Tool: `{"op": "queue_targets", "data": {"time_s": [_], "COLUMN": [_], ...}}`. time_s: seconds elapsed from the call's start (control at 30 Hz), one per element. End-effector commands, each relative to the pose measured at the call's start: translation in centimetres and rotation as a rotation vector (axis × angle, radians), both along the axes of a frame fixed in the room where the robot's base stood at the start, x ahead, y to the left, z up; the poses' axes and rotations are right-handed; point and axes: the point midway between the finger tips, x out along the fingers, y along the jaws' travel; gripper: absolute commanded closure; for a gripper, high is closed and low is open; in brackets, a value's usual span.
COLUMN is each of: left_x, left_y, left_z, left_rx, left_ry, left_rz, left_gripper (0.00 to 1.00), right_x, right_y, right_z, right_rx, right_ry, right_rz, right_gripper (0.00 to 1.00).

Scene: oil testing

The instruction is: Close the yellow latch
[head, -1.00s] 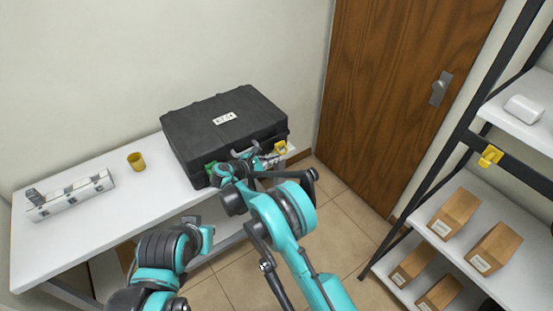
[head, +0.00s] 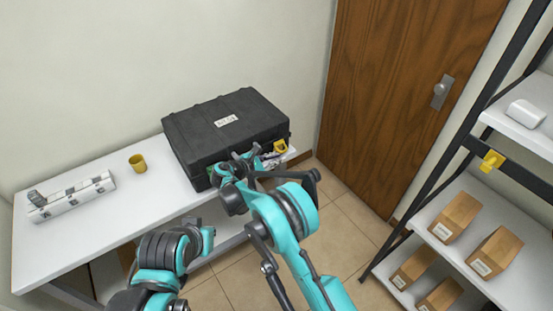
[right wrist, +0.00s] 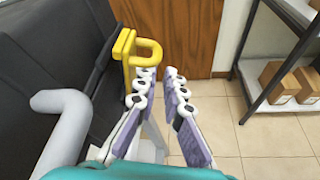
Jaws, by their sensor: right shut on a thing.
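The black case (head: 226,122) stands closed on the white table. The yellow latch (head: 281,146) is at the right end of its front side. In the right wrist view the yellow latch (right wrist: 128,48) has a flat plate on the case and a loop standing out from it. My right gripper (head: 268,158) is at the case front.
A grey handle (right wrist: 62,105) on the case is close to the right gripper's left side. A yellow cup (head: 137,163) and a white rack (head: 72,197) stand on the table's left part. A shelf with cardboard boxes (head: 455,216) is at the right, beside a wooden door (head: 405,90).

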Motion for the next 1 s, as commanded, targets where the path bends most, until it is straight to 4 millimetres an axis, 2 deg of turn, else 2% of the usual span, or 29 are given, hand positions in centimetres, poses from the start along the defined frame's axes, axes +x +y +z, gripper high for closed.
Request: {"op": "queue_targets", "data": {"time_s": [0.03,0.13,0.4,0.6,1.0], "left_x": [0.0,0.0,0.0,0.0,0.0], "left_y": [0.0,0.0,0.0,0.0,0.0], "left_z": [0.1,0.1,0.1,0.0,0.0], "left_rx": [0.000,0.000,0.000,0.000,0.000], "left_ry": [0.000,0.000,0.000,0.000,0.000], "left_rz": [0.000,0.000,0.000,0.000,0.000], "left_gripper": [1.00,1.00,1.00,1.00,1.00], "right_x": [0.0,-0.4,-3.1,-4.5,-4.6], "right_y": [-0.5,0.0,3.4,5.0,5.2], "right_z": [0.6,0.8,1.9,2.4,2.4], "right_rx": [-0.010,-0.010,-0.005,-0.002,-0.001], "right_ry": [-0.006,-0.005,-0.001,0.003,0.003], "right_rz": [-0.012,-0.010,-0.002,0.000,0.001], "right_gripper": [1.00,1.00,1.00,1.00,1.00]}}
